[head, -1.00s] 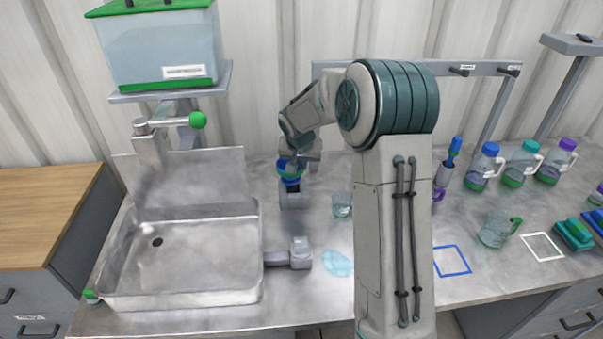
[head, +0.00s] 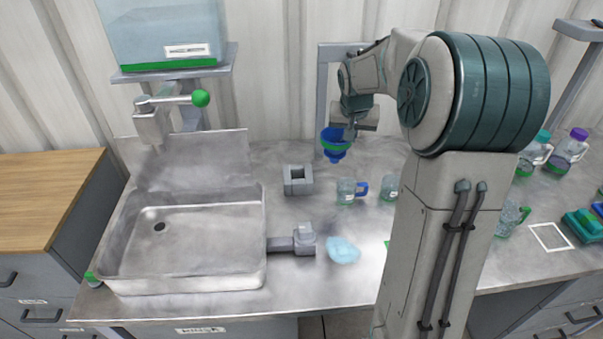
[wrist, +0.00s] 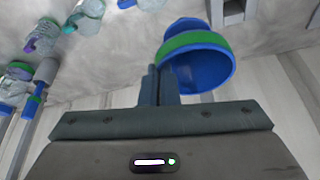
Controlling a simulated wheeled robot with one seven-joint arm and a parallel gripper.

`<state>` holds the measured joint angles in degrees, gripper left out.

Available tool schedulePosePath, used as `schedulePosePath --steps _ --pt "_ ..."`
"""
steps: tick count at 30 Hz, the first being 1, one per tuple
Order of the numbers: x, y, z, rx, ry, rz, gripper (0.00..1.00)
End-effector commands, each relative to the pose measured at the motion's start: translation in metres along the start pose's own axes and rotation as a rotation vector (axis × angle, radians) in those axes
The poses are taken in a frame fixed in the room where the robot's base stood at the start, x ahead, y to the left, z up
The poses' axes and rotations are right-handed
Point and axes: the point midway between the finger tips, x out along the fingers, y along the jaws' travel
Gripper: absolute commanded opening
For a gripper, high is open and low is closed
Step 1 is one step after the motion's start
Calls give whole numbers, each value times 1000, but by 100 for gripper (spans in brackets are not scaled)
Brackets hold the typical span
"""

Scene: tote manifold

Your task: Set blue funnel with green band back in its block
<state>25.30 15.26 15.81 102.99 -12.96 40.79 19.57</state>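The blue funnel with a green band (head: 335,145) is held in the air, wide end up, to the right of its block in the head view. The grey block (head: 298,181) stands on the counter and its square opening is empty. My gripper (head: 350,131) is at the funnel's rim. In the wrist view, the gripper's fingers (wrist: 162,82) are close together at the edge of the funnel (wrist: 195,45). Part of the block (wrist: 231,14) shows at the top of that view, beyond the funnel.
A clear mug with a blue handle (head: 346,192) stands right of the block, with another mug (head: 390,187) beside it. A metal sink (head: 190,240) lies left. A grey fixture (head: 303,240) and a light-blue patch (head: 343,251) are in front. Bottles (head: 568,152) stand far right.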

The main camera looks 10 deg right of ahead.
Motion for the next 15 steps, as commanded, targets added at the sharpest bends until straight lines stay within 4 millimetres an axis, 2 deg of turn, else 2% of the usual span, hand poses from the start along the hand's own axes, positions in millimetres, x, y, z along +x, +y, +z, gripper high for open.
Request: schedulePosePath --steps 4,7,15 --pt "1 -3 0 -1 -1 -1 0" --pt "8 -14 1 -4 -4 -1 0" --pt "45 -74 4 -7 -5 -2 0"
